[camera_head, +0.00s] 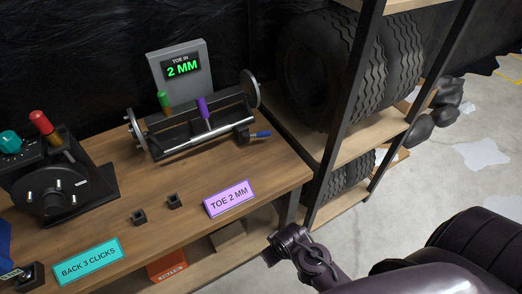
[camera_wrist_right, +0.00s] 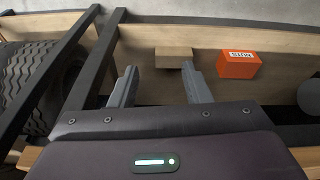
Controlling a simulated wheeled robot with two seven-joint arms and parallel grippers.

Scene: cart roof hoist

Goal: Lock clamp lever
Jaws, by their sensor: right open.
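The toe fixture (camera_head: 200,122) sits on the wooden bench in the head view, with a long silver bar and a round disc at each end. A small lever with a blue tip (camera_head: 262,134) sticks out to the right of a black block at its right front. A purple handle (camera_head: 203,107) and a green and orange knob (camera_head: 165,101) stand up from it. I cannot tell for certain which is the clamp lever. My right gripper (camera_wrist_right: 158,72) is open and empty in the right wrist view, with no lever between its fingers. My left gripper is not in view.
A purple card (camera_head: 229,198) reads "TOE 2 MM". A tyre rack (camera_head: 345,150) stands right of the bench. An orange box (camera_wrist_right: 237,64) and a cardboard box (camera_wrist_right: 172,57) lie on the lower shelf.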

